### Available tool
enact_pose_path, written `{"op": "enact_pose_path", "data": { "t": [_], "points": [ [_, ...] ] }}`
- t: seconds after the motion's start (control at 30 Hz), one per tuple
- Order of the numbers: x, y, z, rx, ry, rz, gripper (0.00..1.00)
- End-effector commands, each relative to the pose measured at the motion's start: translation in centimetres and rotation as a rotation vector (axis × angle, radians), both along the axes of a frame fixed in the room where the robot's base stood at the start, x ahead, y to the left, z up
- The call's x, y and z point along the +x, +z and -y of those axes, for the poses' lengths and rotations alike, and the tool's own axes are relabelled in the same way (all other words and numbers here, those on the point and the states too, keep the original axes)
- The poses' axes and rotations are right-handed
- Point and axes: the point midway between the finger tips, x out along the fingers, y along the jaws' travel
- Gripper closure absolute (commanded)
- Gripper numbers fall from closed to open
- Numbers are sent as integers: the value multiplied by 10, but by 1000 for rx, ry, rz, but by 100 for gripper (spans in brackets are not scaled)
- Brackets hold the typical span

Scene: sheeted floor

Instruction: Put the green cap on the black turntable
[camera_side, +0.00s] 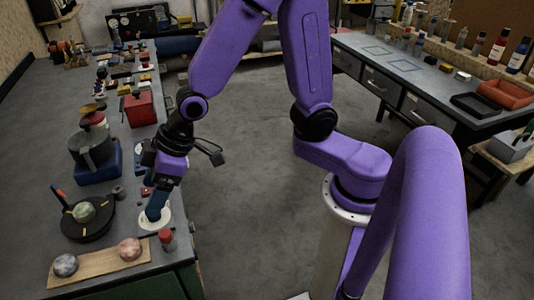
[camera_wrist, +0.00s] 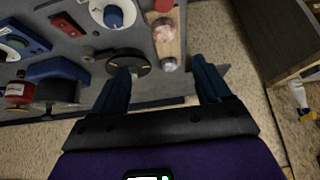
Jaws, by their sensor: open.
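In the side view the black turntable (camera_side: 73,232) lies on the grey bench at the lower left, with light marks on its top. A pale green, marbled rounded piece (camera_side: 84,211), which looks like the green cap, sits on it. My gripper (camera_side: 155,213) is to the right of the turntable, pointing down in front of a white disc. In the wrist view my gripper (camera_wrist: 162,82) is open with nothing between its blue fingers.
A wooden board (camera_side: 98,265) holds a grey stone (camera_side: 65,264) and a pink stone (camera_side: 130,248). A red-topped bottle (camera_side: 167,238) stands beside the board. A dark pot (camera_side: 90,146) on a blue base and a red box (camera_side: 139,108) stand farther back. The floor right of the bench is clear.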

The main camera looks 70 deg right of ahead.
Motion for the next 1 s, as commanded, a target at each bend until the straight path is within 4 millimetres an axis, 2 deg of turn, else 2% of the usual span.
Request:
{"op": "enact_pose_path", "data": {
  "t": [0.03,0.17,0.4,0.6,0.8,1.0],
  "points": [
    [-16,4,10,-24,25,-24,23],
    [-56,10,35,-99,88,-91,23],
    [-131,22,91,-252,202,-203,23],
    [-181,32,135,-367,276,-270,23],
    [-204,36,156,-424,309,-301,23],
    [-206,36,158,-431,313,-305,23]
  ]
}}
